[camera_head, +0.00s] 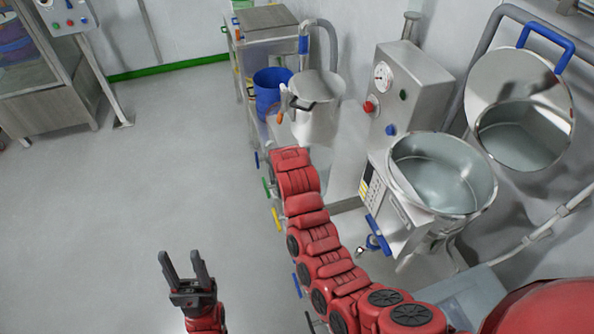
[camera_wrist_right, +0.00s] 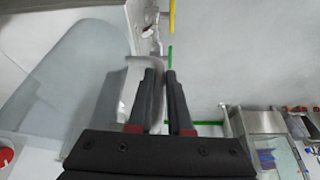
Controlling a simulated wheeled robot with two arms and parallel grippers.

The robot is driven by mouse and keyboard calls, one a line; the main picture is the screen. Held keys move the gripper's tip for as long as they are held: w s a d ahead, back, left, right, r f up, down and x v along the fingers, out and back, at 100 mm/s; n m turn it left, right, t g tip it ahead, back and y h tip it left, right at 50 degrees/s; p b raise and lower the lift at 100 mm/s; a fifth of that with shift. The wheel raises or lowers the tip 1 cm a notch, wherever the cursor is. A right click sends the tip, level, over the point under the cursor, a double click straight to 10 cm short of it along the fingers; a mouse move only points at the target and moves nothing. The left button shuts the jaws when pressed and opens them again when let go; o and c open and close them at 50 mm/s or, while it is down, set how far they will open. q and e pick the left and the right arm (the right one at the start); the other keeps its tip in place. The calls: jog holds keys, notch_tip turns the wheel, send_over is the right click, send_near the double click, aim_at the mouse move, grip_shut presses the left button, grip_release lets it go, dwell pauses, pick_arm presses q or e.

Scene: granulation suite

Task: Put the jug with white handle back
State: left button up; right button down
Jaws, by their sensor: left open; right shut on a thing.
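A tall metal jug (camera_head: 320,112) stands upright in the head view, beside the shelf rack at the top middle. My right arm reaches up to it from the lower right. My right gripper (camera_head: 298,104) is at the jug's left side, mostly hidden by the arm and jug. In the right wrist view, the right gripper (camera_wrist_right: 160,90) has its dark fingers close together, with a narrow pale strip between them. This looks like the jug's handle. The jug's base is hidden behind my arm. My left gripper (camera_head: 183,268) is open and empty over the floor.
A blue bucket (camera_head: 268,92) stands left of the jug on the rack (camera_head: 262,20). A steel bowl machine (camera_head: 440,175) with a raised lid (camera_head: 520,100) and a control box (camera_head: 405,90) stand to the right. Open floor (camera_head: 150,170) lies to the left.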

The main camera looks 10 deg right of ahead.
jog(key=w+d+f+p, duration=0.2)
jog(key=w+d+f, duration=0.2)
jog(key=w, duration=0.3)
dwell(0.7)
jog(key=shift+s+d, duration=0.1)
jog(key=shift+f, duration=0.2)
jog(key=c, duration=0.8)
grip_release()
jog(key=shift+c, duration=0.2)
